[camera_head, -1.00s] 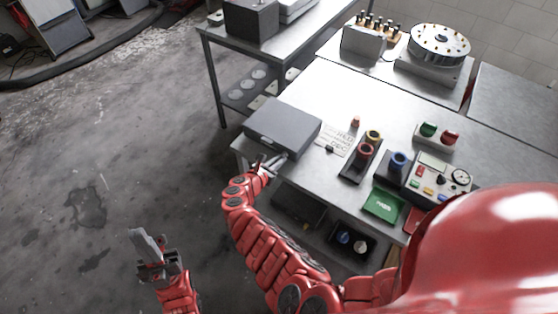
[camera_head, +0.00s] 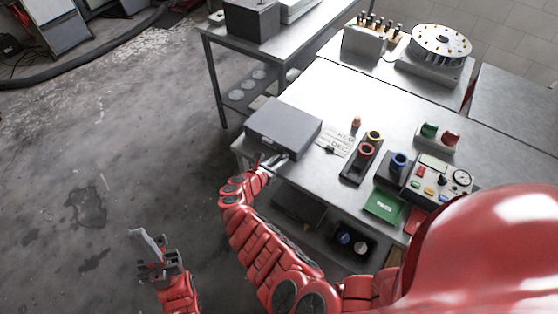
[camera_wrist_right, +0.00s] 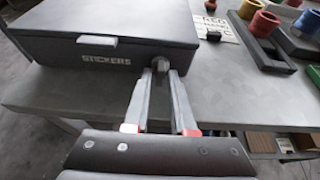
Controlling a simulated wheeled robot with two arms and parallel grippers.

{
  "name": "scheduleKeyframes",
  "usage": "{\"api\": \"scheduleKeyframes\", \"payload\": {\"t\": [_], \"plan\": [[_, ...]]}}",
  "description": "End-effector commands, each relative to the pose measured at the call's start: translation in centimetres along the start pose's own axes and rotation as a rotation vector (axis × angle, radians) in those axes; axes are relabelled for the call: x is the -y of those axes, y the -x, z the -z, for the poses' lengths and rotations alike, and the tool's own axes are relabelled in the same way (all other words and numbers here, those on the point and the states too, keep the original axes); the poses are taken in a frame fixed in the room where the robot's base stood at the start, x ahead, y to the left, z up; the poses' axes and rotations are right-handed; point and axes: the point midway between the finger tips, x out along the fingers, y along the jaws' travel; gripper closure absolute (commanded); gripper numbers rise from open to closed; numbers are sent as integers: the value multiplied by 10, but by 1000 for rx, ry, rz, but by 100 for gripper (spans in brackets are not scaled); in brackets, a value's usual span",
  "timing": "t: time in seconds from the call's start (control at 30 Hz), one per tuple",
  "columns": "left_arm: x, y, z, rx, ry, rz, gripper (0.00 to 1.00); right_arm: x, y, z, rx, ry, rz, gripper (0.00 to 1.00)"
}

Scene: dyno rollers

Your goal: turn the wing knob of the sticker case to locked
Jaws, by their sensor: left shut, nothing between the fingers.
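The sticker case (camera_head: 284,128) is a closed grey box at the left front edge of the workbench. In the right wrist view its front (camera_wrist_right: 110,58) carries the word STICKERS. The grey wing knob (camera_wrist_right: 160,64) is on the front, right of the lettering. My right gripper (camera_wrist_right: 160,76) is at the knob, with one fingertip on each side of it; whether they press on it I cannot tell. The fingertips partly hide the knob, and its turn angle is unclear. In the head view my right gripper (camera_head: 268,162) is at the case front. My left gripper (camera_head: 142,242) is shut and empty, over the floor.
A lettered card (camera_head: 338,140), ring holders (camera_head: 360,160) and a control panel (camera_head: 436,180) stand right of the case. A green tray (camera_head: 383,205) lies near the front edge. The bench behind the case is clear.

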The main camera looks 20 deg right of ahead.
Motion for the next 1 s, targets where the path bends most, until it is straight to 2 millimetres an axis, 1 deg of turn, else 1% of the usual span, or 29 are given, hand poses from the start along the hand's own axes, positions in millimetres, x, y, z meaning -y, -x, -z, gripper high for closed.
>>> {"api": "scheduleKeyframes", "payload": {"t": [0.17,0.27,0.37,0.4,0.57,0.6,0.7,1.0], "plan": [[0,-5,1,0,0,0,100,-1,6,-2,0,1,-2,76],[1,-14,2,0,0,0,100,-1,20,-4,1,3,-5,76],[1,-28,5,0,0,0,100,-1,42,-6,3,3,-6,76],[2,-34,6,0,0,0,100,-3,54,-7,2,2,-9,76],[3,-53,9,0,0,0,100,-1,96,-5,2,4,-10,76],[2,-51,9,0,0,0,100,-2,101,-3,3,-1,-7,76],[3,-55,9,0,0,0,100,-1,119,-2,0,0,-6,76],[2,-47,8,0,0,0,100,-1,157,2,0,0,-5,76]]}}
